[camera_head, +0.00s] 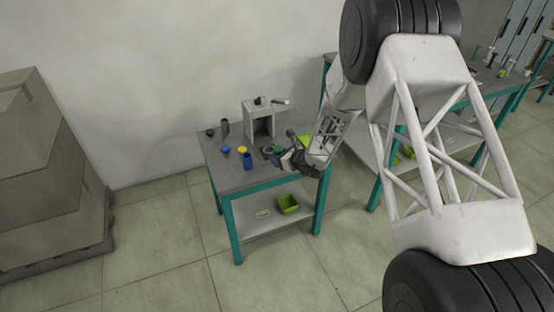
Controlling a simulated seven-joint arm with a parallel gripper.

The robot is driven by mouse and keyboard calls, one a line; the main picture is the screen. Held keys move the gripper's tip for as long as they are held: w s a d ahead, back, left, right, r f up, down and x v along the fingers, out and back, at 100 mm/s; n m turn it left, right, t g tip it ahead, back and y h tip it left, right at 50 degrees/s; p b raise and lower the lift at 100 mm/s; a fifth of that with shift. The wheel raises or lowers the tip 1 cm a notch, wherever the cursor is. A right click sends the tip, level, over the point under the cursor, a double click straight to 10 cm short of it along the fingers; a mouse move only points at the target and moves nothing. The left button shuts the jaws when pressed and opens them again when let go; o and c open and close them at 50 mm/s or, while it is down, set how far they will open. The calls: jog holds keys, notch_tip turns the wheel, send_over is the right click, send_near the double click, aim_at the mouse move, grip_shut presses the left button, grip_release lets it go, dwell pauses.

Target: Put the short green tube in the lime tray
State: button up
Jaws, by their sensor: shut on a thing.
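My gripper (286,158) is over the front right part of the small table's top. It is shut on a small dark green piece (279,149), which looks like the short green tube. The piece is tiny here and partly hidden by the jaws, so I cannot tell its tilt or whether it touches the table.
The tabletop (237,179) holds blue, yellow and dark pieces at the left and a grey stand (258,119) at the back. A pale flat piece (263,213) lies left of the tray on the shelf. Stacked boxes (45,165) stand far left. Another table stands right.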

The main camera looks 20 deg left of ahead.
jog(key=w+d, duration=0.3)
jog(key=w, duration=0.9)
jog(key=w+d, duration=0.2)
jog(key=w, duration=1.1)
jog(key=shift+d+r, duration=0.4)
jog(key=shift+w, duration=0.1)
jog(key=shift+f, duration=0.15)
jog(key=shift+f, duration=2.25)
jog(key=shift+f, duration=0.95)
jog(key=o, duration=1)
